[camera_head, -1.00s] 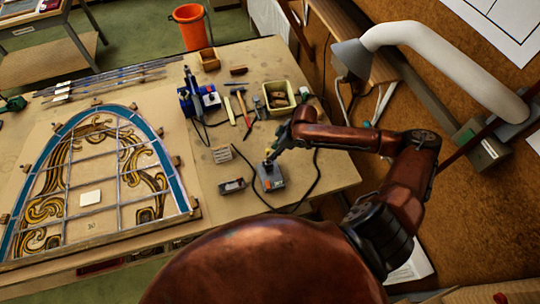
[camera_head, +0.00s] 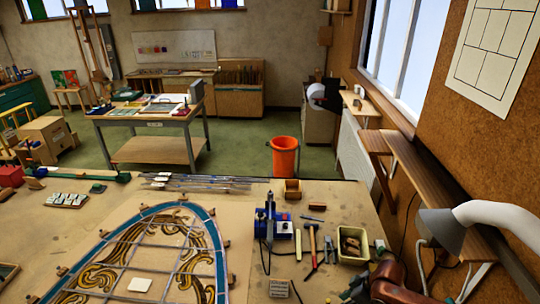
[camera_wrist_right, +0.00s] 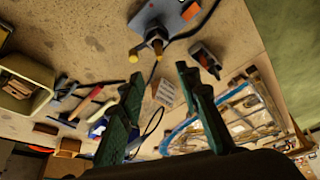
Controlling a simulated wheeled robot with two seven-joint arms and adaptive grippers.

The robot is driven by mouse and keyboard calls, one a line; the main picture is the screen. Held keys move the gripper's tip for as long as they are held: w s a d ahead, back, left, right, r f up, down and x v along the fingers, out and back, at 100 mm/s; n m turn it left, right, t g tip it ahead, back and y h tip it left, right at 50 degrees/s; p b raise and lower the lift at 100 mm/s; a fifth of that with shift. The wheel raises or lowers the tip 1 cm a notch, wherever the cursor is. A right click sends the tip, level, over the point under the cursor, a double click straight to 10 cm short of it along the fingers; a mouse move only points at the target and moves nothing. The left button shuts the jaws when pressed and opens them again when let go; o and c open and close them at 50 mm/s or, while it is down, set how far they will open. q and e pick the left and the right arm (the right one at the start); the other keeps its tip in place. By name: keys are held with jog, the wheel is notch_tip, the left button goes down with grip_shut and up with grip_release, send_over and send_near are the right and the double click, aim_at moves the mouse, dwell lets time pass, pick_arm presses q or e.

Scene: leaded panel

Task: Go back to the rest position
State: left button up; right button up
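My right gripper (camera_wrist_right: 163,98) shows in the right wrist view with its two green fingers apart and nothing between them. Past the fingers is a grey box with a knob (camera_wrist_right: 165,18) on the bench, apart from them. In the head view my red-brown right arm (camera_head: 387,280) shows only in part at the lower right, above the bench's right side; its fingertips are not clear there. My left gripper is in neither view. The leaded panel (camera_head: 150,262) lies on the bench (camera_head: 240,197) at the lower left, its lower part cut off by the frame.
A blue soldering stand (camera_head: 273,222), a hammer (camera_head: 313,245) and a basket (camera_head: 352,245) sit on the bench's right side. An orange bucket (camera_head: 285,157) stands on the floor behind. A lamp-like grey hood (camera_head: 440,228) and a wooden shelf (camera_head: 425,185) are at the right wall.

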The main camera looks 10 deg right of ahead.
jog(key=s+a+f+m+t, duration=0.1)
jog(key=s+a+f, duration=0.6)
jog(key=a, duration=0.4)
jog(key=s+d+f+m+h, duration=0.1)
jog(key=s+d+m+h, duration=0.1)
jog(key=s+d+m, duration=0.5)
jog(key=s+d+f+m+h, duration=0.15)
jog(key=s+d, duration=0.25)
jog(key=s, duration=0.6)
notch_tip(320, 180, down, 40)
jog(key=s+a+g+b, duration=0.1)
jog(key=s+g+b, duration=0.1)
jog(key=b, duration=1)
jog(key=s+f+b, duration=0.5)
jog(key=s+f, duration=0.4)
jog(key=f, duration=0.5)
jog(key=s+f+n+g+b, duration=0.1)
jog(key=s+f+b, duration=0.4)
jog(key=s+f, duration=0.5)
notch_tip(320, 180, down, 4)
jog(key=shift+s+a+f, duration=0.1)
jog(key=shift+s+a, duration=0.1)
jog(key=shift+n, duration=0.25)
